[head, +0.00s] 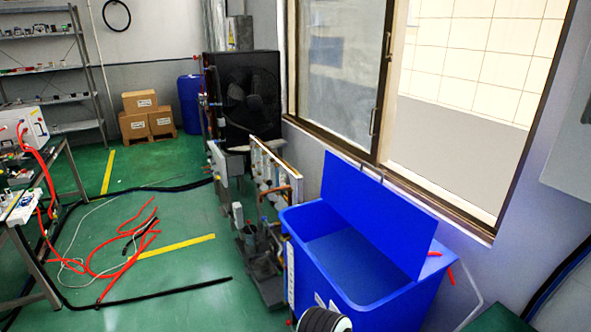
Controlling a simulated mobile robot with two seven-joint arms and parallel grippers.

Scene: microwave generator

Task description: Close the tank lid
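The blue tank (296,217) stands at the lower right below the window, its front cut off by the bottom edge of the head view. Its blue lid (375,208) is open, raised steeply along the wall side of the tank. The inside of the tank is exposed and looks empty where I can see it. Small red parts show at the tank's right rim near the lid. Neither my left nor my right gripper can be made out in the head view.
A dark ribbed round part (325,320) shows at the bottom edge before the tank; I cannot tell what it is. Pipework and a black fan unit (243,95) stand behind the tank. Red hoses (128,240) and black cables lie on the green floor at left, beside a workbench.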

